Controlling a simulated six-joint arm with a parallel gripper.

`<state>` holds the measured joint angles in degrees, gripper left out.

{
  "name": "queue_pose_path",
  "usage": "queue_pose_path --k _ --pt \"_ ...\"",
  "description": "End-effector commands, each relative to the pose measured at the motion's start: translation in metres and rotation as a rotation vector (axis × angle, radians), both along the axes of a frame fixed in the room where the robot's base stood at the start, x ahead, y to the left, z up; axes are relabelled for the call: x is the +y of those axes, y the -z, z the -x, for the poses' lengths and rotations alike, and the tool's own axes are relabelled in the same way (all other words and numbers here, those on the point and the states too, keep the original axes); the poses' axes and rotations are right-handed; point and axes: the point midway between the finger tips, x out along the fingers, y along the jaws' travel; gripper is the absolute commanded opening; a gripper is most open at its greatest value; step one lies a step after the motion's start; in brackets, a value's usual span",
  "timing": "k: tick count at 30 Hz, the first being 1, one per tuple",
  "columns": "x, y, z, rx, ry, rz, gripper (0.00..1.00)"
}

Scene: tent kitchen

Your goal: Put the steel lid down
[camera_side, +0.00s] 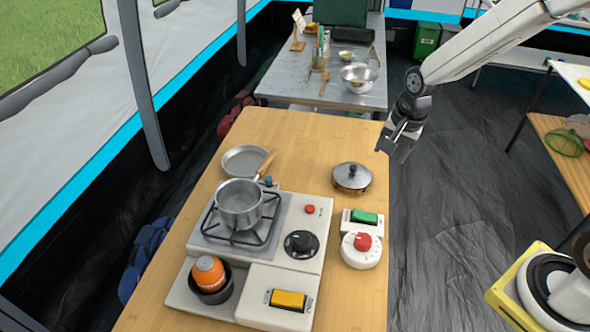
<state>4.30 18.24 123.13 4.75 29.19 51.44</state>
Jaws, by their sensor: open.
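The steel lid (351,178) with a dark knob rests on the wooden table (300,138), right of the stove and near the table's right edge. It lies flat, and a brownish rim shows under it. My gripper (394,147) is open and empty, above and to the right of the lid, by the table's right edge and apart from the lid. The steel pot (239,205) stands uncovered on the burner of the stove (312,238).
A frying pan (244,160) lies behind the pot. A green switch (364,217) and a white dial with a red knob (362,249) sit in front of the lid. An orange canister (208,271) stands at the stove's front left. The back table (310,75) holds a steel bowl (359,77).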

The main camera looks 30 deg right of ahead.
Motion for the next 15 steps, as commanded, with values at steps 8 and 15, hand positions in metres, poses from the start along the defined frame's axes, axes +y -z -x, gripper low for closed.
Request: queue_pose_path --k 8,15 --pt "0.013 -0.007 0.053 -0.04 -0.484 0.108 0.68" --pt "0.02 -0.008 0.093 -0.063 -0.849 0.192 0.68"
